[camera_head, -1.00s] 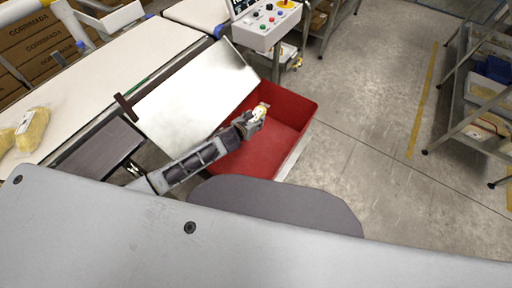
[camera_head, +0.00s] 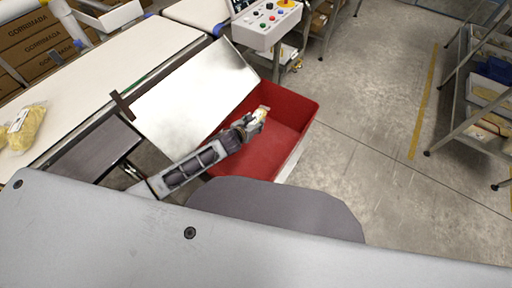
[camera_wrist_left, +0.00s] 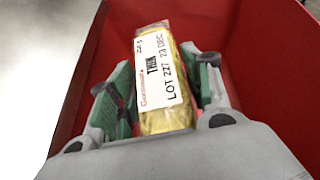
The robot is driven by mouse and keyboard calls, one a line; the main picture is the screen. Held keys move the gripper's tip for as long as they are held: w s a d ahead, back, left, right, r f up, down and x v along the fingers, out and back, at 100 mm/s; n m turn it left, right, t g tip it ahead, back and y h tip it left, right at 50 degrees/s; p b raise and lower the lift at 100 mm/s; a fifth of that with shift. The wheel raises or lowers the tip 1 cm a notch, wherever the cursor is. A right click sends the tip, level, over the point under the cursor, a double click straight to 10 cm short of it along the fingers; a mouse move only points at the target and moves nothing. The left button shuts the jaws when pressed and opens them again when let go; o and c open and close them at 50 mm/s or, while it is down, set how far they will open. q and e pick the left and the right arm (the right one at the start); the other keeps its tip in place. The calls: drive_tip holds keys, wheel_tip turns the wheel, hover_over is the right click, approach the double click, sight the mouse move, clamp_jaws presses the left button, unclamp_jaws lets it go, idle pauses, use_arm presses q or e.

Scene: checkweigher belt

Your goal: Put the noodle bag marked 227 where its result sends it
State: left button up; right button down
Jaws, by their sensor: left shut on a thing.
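The noodle bag marked 227 (camera_wrist_left: 163,85) is a yellow pack with a white label reading "LOT 227 23 DEC" in the left wrist view. My left gripper (camera_head: 256,118) is shut on it, with green finger pads on both sides of the bag (camera_head: 262,112). The gripper holds the bag over the open red bin (camera_head: 292,100); its red walls also surround the bag in the left wrist view (camera_wrist_left: 255,50). I cannot tell how far the bag is above the bin floor. My right gripper is not in view.
A pale sloping chute (camera_head: 190,100) leads down to the bin. Other yellow noodle bags (camera_head: 27,128) lie on the white belt (camera_head: 95,85) at left. A control box with buttons (camera_head: 266,25) stands behind. Metal racks stand at right, with open floor (camera_head: 370,110) between.

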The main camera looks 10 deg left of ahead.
use_arm(q)
drive_tip(key=o, duration=1.4)
drive_tip(key=shift+s+a, duration=0.1)
drive_tip(key=shift+s, duration=0.05)
drive_tip(key=v, duration=1.1)
drive_tip(key=shift+s+r, duration=0.25)
drive_tip(key=shift+a, duration=0.1)
idle(0.5)
